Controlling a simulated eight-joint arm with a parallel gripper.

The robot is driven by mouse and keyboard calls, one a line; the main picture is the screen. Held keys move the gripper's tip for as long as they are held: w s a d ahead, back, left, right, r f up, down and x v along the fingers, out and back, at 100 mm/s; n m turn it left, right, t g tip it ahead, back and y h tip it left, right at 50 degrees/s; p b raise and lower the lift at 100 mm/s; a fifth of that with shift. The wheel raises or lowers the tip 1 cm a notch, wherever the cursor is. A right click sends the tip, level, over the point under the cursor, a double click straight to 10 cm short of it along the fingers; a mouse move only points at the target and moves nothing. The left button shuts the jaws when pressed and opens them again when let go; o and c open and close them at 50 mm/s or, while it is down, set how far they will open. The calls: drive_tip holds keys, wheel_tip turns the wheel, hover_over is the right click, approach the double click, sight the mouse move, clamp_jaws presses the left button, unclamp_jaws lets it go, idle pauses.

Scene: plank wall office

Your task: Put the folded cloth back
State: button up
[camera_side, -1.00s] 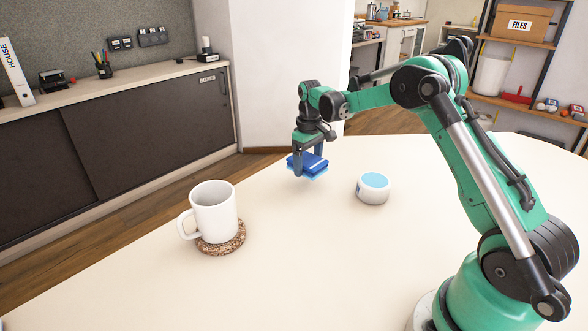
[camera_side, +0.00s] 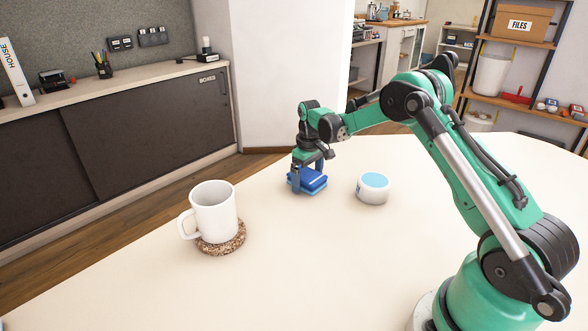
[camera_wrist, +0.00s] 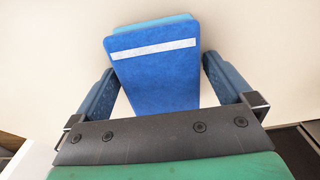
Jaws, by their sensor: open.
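The folded cloth (camera_side: 311,181) is blue on top with a lighter blue layer below, and it lies on the table. In the wrist view the cloth (camera_wrist: 155,75) shows a pale stripe across it. My gripper (camera_side: 307,184) is low around the cloth, one finger on each side. In the wrist view the fingers of my gripper (camera_wrist: 160,83) stand apart, with gaps showing between them and the cloth. The cloth's underside is hidden.
A white round tub (camera_side: 373,188) with a light blue top stands just right of the cloth. A white mug (camera_side: 214,212) stands on a cork coaster (camera_side: 222,248) at the front left. The pale table (camera_side: 310,270) is clear in front.

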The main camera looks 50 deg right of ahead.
sight(308, 174)
drive_tip(key=s+a+r+t, duration=0.1)
drive_tip(key=a+r, duration=0.2)
drive_tip(key=r, duration=0.5)
drive_tip(key=s+a+r+t, duration=0.1)
drive_tip(key=a+r, duration=0.1)
drive_tip(key=r, duration=0.6)
drive_tip(key=s+a+f+t, duration=0.2)
drive_tip(key=s+a+t, duration=0.3)
drive_tip(key=s+a, duration=0.6)
drive_tip(key=shift+s+a+f, duration=0.15)
drive_tip(key=shift+s+a, duration=0.2)
drive_tip(key=shift+s, duration=0.6)
